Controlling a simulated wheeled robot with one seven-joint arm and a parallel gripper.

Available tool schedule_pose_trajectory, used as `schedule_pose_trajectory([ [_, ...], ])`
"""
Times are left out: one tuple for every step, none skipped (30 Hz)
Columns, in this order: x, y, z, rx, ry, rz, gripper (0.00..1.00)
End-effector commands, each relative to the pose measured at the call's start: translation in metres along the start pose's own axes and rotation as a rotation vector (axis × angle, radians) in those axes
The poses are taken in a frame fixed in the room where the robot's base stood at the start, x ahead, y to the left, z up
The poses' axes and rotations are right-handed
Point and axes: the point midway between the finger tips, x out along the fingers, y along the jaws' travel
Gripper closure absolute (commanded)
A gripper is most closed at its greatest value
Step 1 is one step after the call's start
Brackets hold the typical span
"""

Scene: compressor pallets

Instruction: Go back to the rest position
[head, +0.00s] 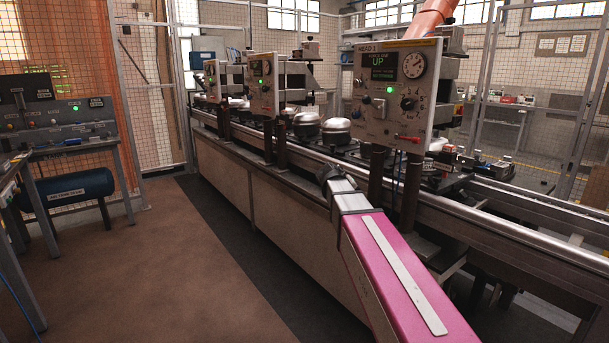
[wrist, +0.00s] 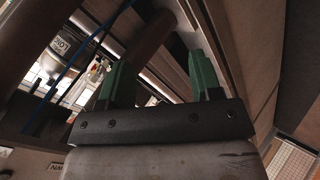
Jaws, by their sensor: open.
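My gripper (wrist: 158,85) shows in the wrist view with two green fingers spread apart and nothing between them. Beyond the fingers are a brown post and the metal edges of the line's frame. In the head view my pink arm reaches forward from the bottom right to the side of the conveyor line (head: 265,180). Its grey end is beside the posts under the nearest control head (head: 395,95), marked HEAD 1. The fingers cannot be made out in the head view.
Domed metal compressors (head: 336,130) sit on the line behind the posts. More control heads (head: 262,85) stand farther along. A console bench (head: 65,125) with a blue tank (head: 72,189) is at the left. The brown floor (head: 160,250) between bench and line is clear. A blue cable (wrist: 85,50) hangs near my gripper.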

Motion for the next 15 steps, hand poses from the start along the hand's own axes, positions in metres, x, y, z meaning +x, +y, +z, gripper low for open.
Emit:
schedule_pose_trajectory([
  [0.014,-0.015,0.028,0.002,-0.032,-0.047,0.41],
  [0.021,-0.023,0.04,0.004,-0.048,-0.076,0.41],
  [0.031,-0.034,0.057,0.009,-0.071,-0.116,0.41],
  [0.037,-0.042,0.069,0.013,-0.088,-0.144,0.41],
  [0.043,-0.05,0.082,0.018,-0.105,-0.173,0.41],
  [0.051,-0.061,0.098,0.024,-0.127,-0.212,0.41],
  [0.055,-0.069,0.111,0.03,-0.144,-0.241,0.41],
  [0.06,-0.076,0.123,0.036,-0.161,-0.269,0.41],
  [0.066,-0.086,0.14,0.044,-0.184,-0.307,0.41],
  [0.069,-0.094,0.153,0.051,-0.202,-0.336,0.41],
  [0.072,-0.101,0.165,0.058,-0.218,-0.364,0.41],
  [0.076,-0.111,0.182,0.069,-0.241,-0.402,0.41],
  [0.078,-0.117,0.194,0.078,-0.258,-0.43,0.41],
  [0.08,-0.124,0.207,0.087,-0.276,-0.458,0.41],
  [0.082,-0.133,0.222,0.1,-0.297,-0.494,0.41],
])
